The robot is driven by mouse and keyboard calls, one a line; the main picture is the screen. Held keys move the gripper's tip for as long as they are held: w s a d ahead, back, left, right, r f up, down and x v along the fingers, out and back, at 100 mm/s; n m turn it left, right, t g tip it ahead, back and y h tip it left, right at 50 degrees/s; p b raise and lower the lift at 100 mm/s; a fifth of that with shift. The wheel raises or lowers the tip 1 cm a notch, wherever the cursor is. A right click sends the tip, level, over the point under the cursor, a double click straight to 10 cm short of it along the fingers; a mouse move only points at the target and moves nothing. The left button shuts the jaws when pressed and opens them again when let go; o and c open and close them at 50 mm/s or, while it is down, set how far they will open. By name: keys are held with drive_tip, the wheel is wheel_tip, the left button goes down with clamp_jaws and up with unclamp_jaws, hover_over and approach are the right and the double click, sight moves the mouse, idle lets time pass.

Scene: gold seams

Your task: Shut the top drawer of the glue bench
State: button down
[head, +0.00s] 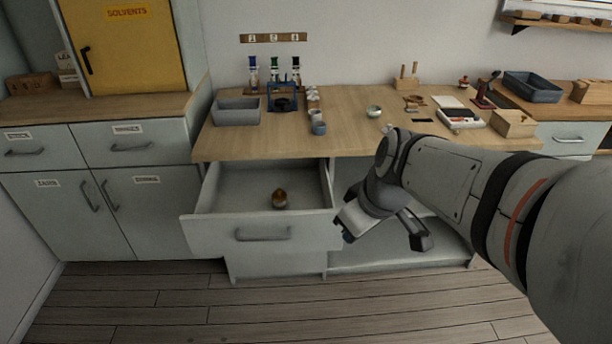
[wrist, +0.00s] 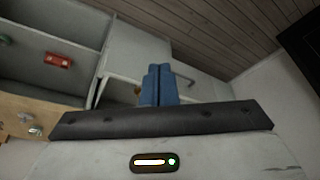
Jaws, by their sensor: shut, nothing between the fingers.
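The glue bench's top drawer (head: 262,232) is pulled well out below the left part of the worktop. Its pale front carries a grey bar handle (head: 262,235). A small brown rounded object (head: 279,199) stands inside on the drawer floor. My gripper (head: 347,234) is at the right end of the drawer front in the head view, its fingers partly hidden by my wrist. In the wrist view its blue fingers (wrist: 155,86) are together and empty, with pale bench panels behind them. I cannot tell whether they touch the drawer.
The worktop (head: 345,100) holds a grey tray (head: 236,111), a blue bottle rack (head: 283,100) and small cups. An open shelf bay (head: 390,257) lies right of the drawer. Pale cupboards (head: 97,190) stand at left. The wooden floor (head: 200,310) in front is clear.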

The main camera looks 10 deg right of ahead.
drive_tip(key=w+d+f+n+t+y+b, duration=0.2)
drive_tip(key=w+f+n+b, duration=0.65)
drive_tip(key=f+b, duration=0.5)
drive_tip(key=b, duration=0.4)
approach(325, 233)
drive_tip(key=shift+n+t, duration=0.3)
drive_tip(key=shift+n, duration=0.15)
drive_tip(key=a+f, duration=0.2)
drive_tip(key=w+a+f, duration=0.1)
drive_tip(key=a+f, duration=0.1)
drive_tip(key=shift+f, duration=0.35)
drive_tip(key=shift+w, duration=0.4)
